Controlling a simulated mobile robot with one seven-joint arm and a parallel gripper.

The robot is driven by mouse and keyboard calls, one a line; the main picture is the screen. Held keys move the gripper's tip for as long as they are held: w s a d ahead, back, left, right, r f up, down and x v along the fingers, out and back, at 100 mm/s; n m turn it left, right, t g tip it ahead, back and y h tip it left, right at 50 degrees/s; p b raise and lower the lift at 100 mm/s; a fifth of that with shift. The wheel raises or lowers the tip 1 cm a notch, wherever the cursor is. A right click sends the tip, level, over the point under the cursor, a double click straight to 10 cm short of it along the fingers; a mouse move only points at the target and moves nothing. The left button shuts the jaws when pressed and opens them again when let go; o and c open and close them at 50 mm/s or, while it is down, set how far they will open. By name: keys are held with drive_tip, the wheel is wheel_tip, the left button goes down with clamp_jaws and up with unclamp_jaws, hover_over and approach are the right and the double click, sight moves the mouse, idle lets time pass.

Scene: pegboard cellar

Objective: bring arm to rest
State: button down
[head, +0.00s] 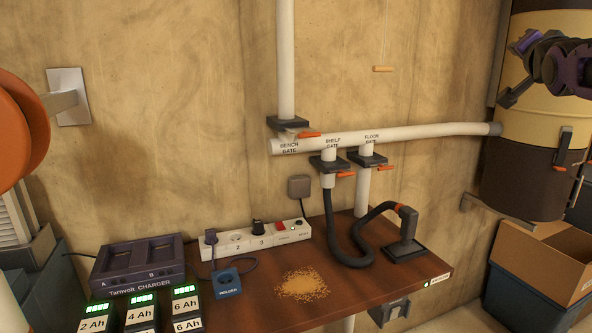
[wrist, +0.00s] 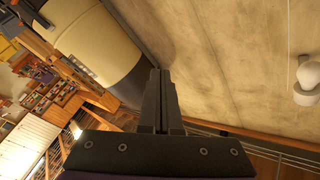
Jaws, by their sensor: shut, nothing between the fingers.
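My gripper (head: 506,100) is at the upper right of the head view, held up in front of the cream and dark brown drum. In the wrist view its two black fingers (wrist: 160,74) lie together with nothing between them. It is well above and to the right of the wooden shelf, touching nothing that I can see. Part of my arm is cut off by the right edge of the head view.
The shelf (head: 356,290) carries a charger (head: 138,266), batteries, a power strip (head: 262,238), a sawdust pile (head: 302,285) and a hose nozzle (head: 407,230). White pipes (head: 420,132) cross the wall. The drum (head: 540,130) and an open cardboard box (head: 550,262) stand at right.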

drive_tip(key=s+a+f+n+g+y+p, duration=0.1)
drive_tip(key=s+a+f+g+y, duration=0.2)
drive_tip(key=f, duration=0.4)
drive_tip(key=s+a+f+n+g+y, duration=0.1)
drive_tip(key=s+a+f+n, duration=0.1)
drive_tip(key=a+f, duration=0.35)
drive_tip(key=s+a+f+n+g+y+p, duration=0.1)
drive_tip(key=s+a+f+n+g, duration=0.3)
drive_tip(key=s+a+f, duration=0.6)
drive_tip(key=s+a+f+n+g+y+p, duration=0.1)
drive_tip(key=s+a+f+n+g, duration=0.3)
drive_tip(key=s+a+f, duration=0.5)
drive_tip(key=s+a, duration=0.1)
drive_tip(key=s, duration=0.4)
drive_tip(key=shift+s+a+f+n+g, duration=0.2)
drive_tip(key=shift+s+f+n+g, duration=0.1)
drive_tip(key=shift+f+n+g, duration=0.1)
